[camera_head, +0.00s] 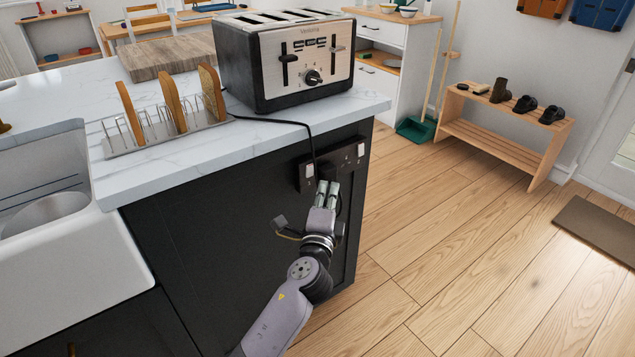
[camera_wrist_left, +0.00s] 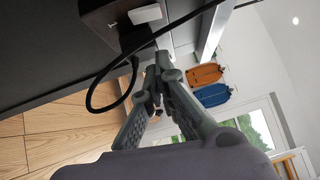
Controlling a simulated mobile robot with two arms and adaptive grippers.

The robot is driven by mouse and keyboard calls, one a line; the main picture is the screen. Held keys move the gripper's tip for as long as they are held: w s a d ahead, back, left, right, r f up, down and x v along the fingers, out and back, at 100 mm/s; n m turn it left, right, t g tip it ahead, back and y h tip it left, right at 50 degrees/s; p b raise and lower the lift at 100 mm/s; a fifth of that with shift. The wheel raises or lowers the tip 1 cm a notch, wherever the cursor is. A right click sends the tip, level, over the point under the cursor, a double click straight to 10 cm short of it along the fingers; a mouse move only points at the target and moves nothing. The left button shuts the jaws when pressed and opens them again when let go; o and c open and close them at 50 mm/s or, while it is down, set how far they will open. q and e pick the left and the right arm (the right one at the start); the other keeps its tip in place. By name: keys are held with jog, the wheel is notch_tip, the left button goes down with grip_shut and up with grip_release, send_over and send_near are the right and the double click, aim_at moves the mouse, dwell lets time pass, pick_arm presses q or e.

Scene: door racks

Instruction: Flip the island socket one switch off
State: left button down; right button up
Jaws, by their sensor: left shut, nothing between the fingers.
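The dark island socket (camera_head: 347,158) is mounted on the black side panel of the island, below the white worktop's edge. It has a white switch (camera_head: 309,170) at its left end and another white switch (camera_head: 361,150) toward its right end. A black plug with a cord sits in it, partly behind my gripper. My left gripper (camera_head: 327,187) is shut and empty, just in front of and below the socket. In the left wrist view a white switch (camera_wrist_left: 145,14) shows beyond the fingertips, beside the plug (camera_wrist_left: 136,38). Contact cannot be told. My right gripper is not in view.
The black cord (camera_wrist_left: 93,98) loops close to my left fingers and runs up to the toaster (camera_head: 290,60) on the worktop. A toast rack (camera_head: 165,138) and wooden board (camera_head: 170,56) stand nearby. The wooden floor (camera_head: 450,230) to the right is clear.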

aim_at(310, 171)
pick_arm(q)
jog(key=shift+w+a+r, duration=0.15)
jog(key=shift+w+a, duration=0.45)
jog(key=shift+w, duration=0.35)
jog(key=shift+w+a+r, duration=0.1)
jog(key=shift+w+a, duration=0.45)
jog(key=shift+w, duration=0.35)
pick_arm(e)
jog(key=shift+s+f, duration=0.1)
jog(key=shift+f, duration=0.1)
pick_arm(q)
jog(key=shift+r, duration=0.1)
jog(key=shift+w+a+r, duration=0.2)
jog(key=shift+w+a, duration=0.05)
jog(key=shift+w, duration=0.05)
jog(key=shift+s+f, duration=0.1)
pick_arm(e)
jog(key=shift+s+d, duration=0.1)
